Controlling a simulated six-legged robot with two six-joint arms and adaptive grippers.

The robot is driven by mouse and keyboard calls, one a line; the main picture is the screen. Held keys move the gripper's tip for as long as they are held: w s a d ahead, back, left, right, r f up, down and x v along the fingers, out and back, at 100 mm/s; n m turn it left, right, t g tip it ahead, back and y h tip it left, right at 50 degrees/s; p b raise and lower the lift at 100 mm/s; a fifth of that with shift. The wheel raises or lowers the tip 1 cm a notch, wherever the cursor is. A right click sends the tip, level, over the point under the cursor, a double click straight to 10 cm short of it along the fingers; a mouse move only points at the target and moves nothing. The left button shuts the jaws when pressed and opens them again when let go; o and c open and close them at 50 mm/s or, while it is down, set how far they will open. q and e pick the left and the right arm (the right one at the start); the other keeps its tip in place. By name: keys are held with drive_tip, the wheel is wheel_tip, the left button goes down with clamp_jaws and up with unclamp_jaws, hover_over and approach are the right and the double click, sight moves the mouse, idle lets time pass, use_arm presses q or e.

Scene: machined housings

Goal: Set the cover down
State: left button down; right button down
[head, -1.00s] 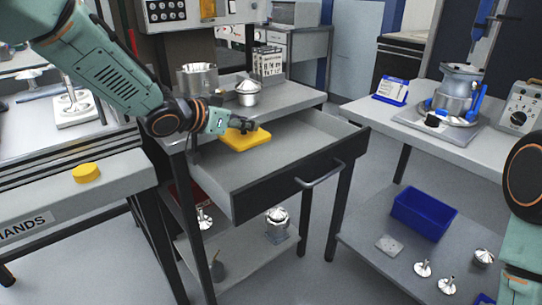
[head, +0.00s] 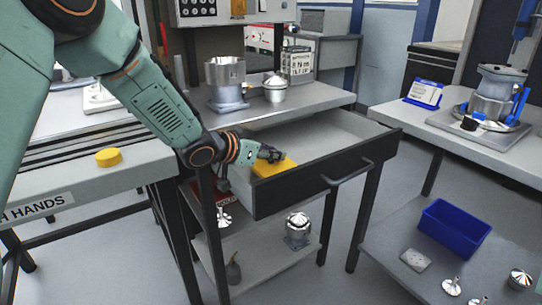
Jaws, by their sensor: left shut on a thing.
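The cover looks like a flat yellow plate (head: 274,169). My left gripper (head: 270,154) is shut on its upper edge, its fingers partly hiding it. The cover is at the left part of the open grey drawer (head: 335,138), behind the dark drawer front (head: 330,176). I cannot tell whether its underside touches the drawer floor. My right gripper is out of view.
A round yellow cap (head: 109,157) lies on the left bench. A metal housing (head: 226,84) and a domed metal part (head: 275,88) stand on the benchtop behind the drawer. The drawer's right part is clear. A blue bin (head: 453,228) sits on the right lower shelf.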

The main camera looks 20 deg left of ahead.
use_arm(q)
drive_tip(key=shift+w+d, duration=0.15)
drive_tip(key=shift+d, duration=0.05)
drive_tip(key=shift+s+f, duration=0.15)
drive_tip(key=shift+s, duration=0.05)
drive_tip(key=shift+w+f, duration=0.2)
drive_tip(key=shift+f, duration=0.25)
drive_tip(key=c, duration=1.1)
unclamp_jaws()
drive_tip(key=shift+s+a+r, duration=0.1)
drive_tip(key=shift+s, duration=0.05)
drive_tip(key=shift+o, duration=0.2)
